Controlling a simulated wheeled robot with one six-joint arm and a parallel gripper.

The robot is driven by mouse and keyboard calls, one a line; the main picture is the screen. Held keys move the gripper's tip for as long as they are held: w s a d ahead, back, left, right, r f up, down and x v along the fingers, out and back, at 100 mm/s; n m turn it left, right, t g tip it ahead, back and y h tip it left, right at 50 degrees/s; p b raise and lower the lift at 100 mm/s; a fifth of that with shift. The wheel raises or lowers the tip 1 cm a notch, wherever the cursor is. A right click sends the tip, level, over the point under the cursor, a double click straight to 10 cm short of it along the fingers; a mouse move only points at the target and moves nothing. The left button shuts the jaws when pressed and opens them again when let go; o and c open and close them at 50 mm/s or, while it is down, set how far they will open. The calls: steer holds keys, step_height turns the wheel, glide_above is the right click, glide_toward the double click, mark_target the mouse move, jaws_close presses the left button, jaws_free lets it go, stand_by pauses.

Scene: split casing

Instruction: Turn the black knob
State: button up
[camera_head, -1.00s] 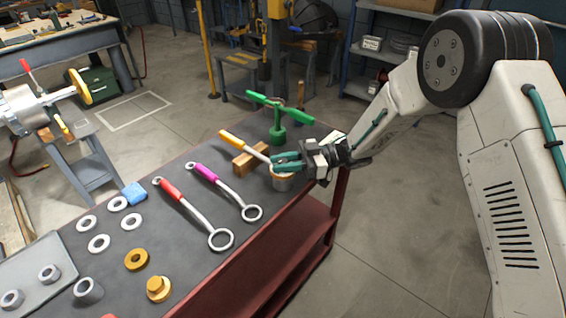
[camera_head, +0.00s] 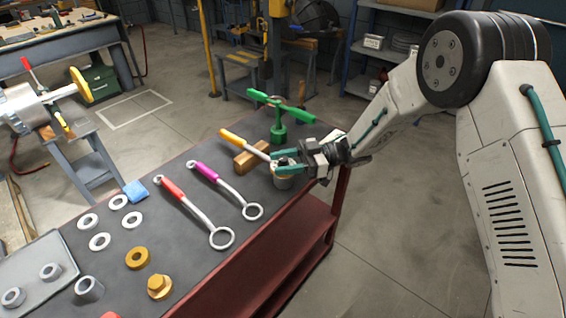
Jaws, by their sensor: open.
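I cannot make out a black knob in the camera_head view. My gripper (camera_head: 279,162) is open, its green fingers apart over the far right corner of the dark workbench top (camera_head: 190,250). It is just above a short silver cylinder (camera_head: 283,183), whose upper part it partly hides. A yellow-handled tool (camera_head: 238,138) rests tilted on a wooden block (camera_head: 247,162), and its far end runs to the fingers. I cannot tell whether the fingers touch that end.
A green T-shaped handle on a stand (camera_head: 279,115) stands just behind my gripper. A red-handled ring tool (camera_head: 187,203) and a purple-handled one (camera_head: 217,182) lie to the left.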

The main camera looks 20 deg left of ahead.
steer(key=v, duration=0.7)
steer(key=shift+w+d, duration=0.15)
steer(key=shift+d, duration=0.2)
